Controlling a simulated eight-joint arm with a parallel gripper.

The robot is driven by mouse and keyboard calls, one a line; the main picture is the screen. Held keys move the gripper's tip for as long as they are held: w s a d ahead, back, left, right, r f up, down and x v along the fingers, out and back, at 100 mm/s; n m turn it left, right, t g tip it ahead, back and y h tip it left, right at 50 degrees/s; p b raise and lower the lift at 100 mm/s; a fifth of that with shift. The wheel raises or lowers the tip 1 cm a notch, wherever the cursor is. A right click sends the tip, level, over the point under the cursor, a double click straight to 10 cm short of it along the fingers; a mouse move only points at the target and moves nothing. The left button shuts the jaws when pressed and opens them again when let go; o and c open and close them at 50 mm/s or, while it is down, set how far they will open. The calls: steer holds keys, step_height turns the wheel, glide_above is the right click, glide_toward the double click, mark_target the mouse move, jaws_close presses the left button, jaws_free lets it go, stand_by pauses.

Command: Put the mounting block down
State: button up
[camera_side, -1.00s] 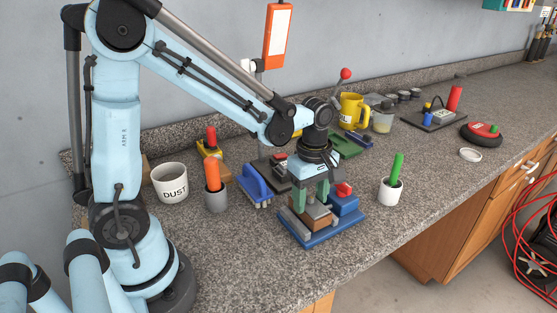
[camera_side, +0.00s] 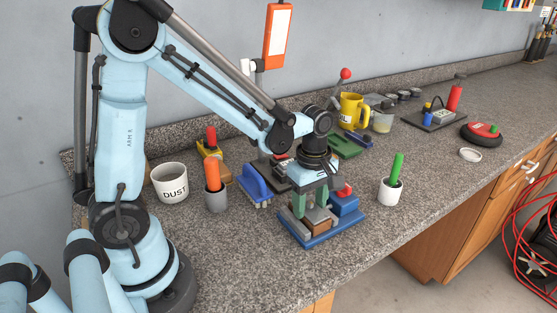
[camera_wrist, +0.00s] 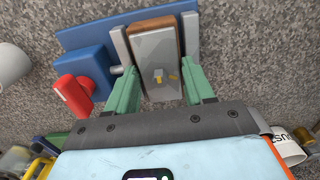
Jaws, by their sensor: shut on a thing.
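The mounting block (camera_wrist: 155,52), grey on top with brown wood-like sides, is between the green fingers of my gripper (camera_wrist: 161,75). In the side view, my gripper (camera_side: 311,203) points down and is shut on the block (camera_side: 318,224), low over a blue vise (camera_side: 309,242). In the wrist view, the block lies between the grey jaws of the vise (camera_wrist: 87,37). Whether its underside touches the vise bed is hidden. The red-handled blue housing of the vise stands beside the block.
A white cup with a green marker (camera_side: 390,190) stands right of the vise. A blue brush (camera_side: 254,184), a grey cup with an orange handle (camera_side: 215,198) and a DUST mug (camera_side: 170,182) stand left. The counter's front edge is nearby; bare counter lies in front left.

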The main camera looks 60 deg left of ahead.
steer(key=o, duration=1.3)
step_height(320, 180, up, 12)
jaws_close()
stand_by(0.6)
steer(key=shift+s, duration=0.1)
stand_by(0.9)
